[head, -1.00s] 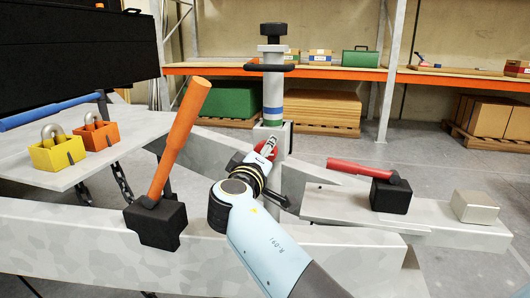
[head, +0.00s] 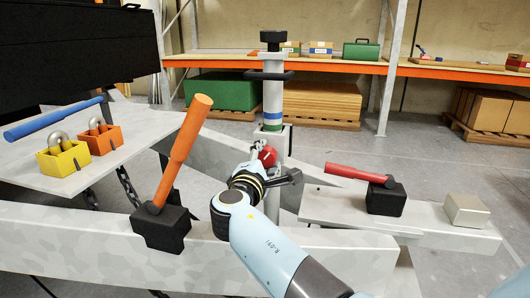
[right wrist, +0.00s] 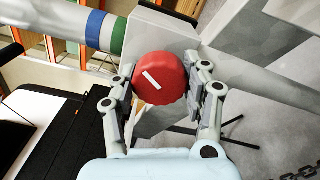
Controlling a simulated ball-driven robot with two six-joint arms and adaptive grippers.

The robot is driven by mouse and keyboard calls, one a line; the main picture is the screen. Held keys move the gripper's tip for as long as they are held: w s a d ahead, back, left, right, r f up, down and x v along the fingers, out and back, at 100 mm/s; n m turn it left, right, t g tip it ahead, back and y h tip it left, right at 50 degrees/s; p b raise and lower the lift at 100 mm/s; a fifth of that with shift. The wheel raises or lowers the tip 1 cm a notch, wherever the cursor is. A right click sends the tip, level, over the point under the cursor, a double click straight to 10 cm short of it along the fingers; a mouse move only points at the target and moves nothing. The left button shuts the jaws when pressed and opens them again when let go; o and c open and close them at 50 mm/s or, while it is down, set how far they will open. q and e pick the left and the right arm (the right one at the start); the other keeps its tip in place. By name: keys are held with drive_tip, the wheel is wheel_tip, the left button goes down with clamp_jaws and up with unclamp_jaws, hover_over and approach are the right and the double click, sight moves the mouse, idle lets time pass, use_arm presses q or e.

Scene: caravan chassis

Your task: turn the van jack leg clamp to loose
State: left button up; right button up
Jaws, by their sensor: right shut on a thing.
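The jack leg clamp is a round red knob (head: 267,155) on the housing of the upright jack leg (head: 273,100), which has blue and green bands. In the right wrist view the knob (right wrist: 158,78) fills the space between the fingers, and a white mark on its face runs diagonally. My right gripper (right wrist: 162,88) is shut on the knob, one finger on each side. In the head view the right gripper (head: 260,160) partly hides the knob's lower part. My left gripper is not in view.
A black block with an orange handle (head: 184,135) stands on the front beam (head: 80,240). A black block with a red handle (head: 386,198) and a grey block (head: 467,210) sit at right. Yellow (head: 64,159) and orange (head: 103,139) locks lie at left.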

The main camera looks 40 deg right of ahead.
drive_tip(key=n+p, duration=0.1)
drive_tip(key=n, duration=0.2)
drive_tip(key=shift+n+p, duration=0.6)
drive_tip(key=shift+n, duration=0.2)
drive_tip(key=n+p, duration=0.2)
drive_tip(key=n, duration=0.2)
drive_tip(key=shift+n, duration=0.3)
drive_tip(key=n+p, duration=0.2)
drive_tip(key=n, duration=0.2)
drive_tip(key=shift+n, duration=0.3)
drive_tip(key=n+p, duration=0.3)
drive_tip(key=n, duration=0.3)
drive_tip(key=shift+s+f, duration=0.1)
use_arm(q)
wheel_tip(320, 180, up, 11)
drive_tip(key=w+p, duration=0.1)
drive_tip(key=p, duration=0.1)
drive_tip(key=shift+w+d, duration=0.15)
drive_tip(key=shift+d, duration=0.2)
use_arm(e)
drive_tip(key=n, duration=0.5)
drive_tip(key=shift+f+n, duration=0.1)
drive_tip(key=shift+n, duration=0.2)
